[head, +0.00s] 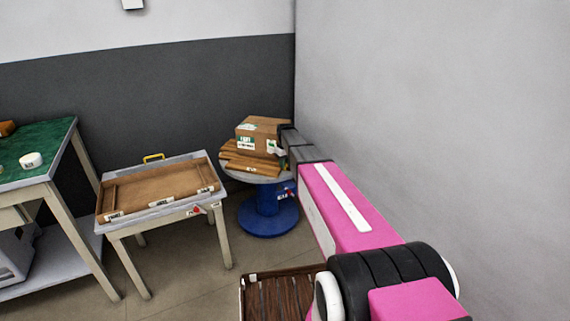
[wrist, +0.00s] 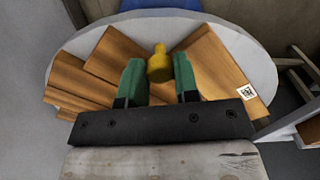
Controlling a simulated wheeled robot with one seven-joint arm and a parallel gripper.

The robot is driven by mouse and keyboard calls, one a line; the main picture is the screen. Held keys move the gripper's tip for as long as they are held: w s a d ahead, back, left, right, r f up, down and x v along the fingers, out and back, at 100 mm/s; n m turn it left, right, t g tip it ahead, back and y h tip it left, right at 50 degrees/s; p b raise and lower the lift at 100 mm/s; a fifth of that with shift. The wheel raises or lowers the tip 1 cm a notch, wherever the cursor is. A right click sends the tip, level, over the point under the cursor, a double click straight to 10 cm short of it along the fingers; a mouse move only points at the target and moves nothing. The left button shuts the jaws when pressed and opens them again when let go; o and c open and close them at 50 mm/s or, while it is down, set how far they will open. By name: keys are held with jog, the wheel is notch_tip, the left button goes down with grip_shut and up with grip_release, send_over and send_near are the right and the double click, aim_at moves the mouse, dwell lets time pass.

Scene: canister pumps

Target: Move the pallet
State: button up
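A dark brown slatted wooden piece, likely the pallet (head: 262,296), lies low at the bottom of the head view. My arm and the frame edge cut off part of it. In the wrist view my gripper (wrist: 158,68) has green fingers on both sides of a small yellow knob-like piece (wrist: 159,68). The fingers appear to touch it. Behind it are wooden boards (wrist: 90,66) on a round grey table top. My gripper is far from the slatted piece, by the round table. It is hard to make out in the head view.
A cardboard box (head: 262,128) sits on boards on the round table with a blue base (head: 268,218). A small table (head: 224,238) holds a shallow wooden tray (head: 150,188). A green-topped bench (head: 55,148) stands left. Walls close in behind and right. Some floor is bare between the furniture.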

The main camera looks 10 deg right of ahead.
grip_shut()
jog(key=shift+d, duration=0.1)
jog(key=shift+w+d+n, duration=0.25)
jog(key=shift+d, duration=0.25)
jog(key=shift+w+d+n, duration=0.2)
jog(key=shift+d+n, duration=0.05)
jog(key=shift+d, duration=0.2)
jog(key=w+d+n, duration=0.2)
jog(key=d, duration=0.1)
jog(key=w+d+n, duration=0.2)
jog(key=w+d, duration=0.1)
jog(key=w+d+n, duration=0.2)
jog(key=w+d, duration=0.1)
jog(key=d, duration=0.1)
jog(key=shift+w, duration=0.1)
jog(key=shift+w+d+n, duration=0.4)
jog(key=shift+w+d, duration=0.05)
jog(key=shift+w, duration=0.25)
jog(key=shift+w+d+n, duration=0.4)
jog(key=shift+w, duration=0.25)
jog(key=o, duration=0.5)
grip_release()
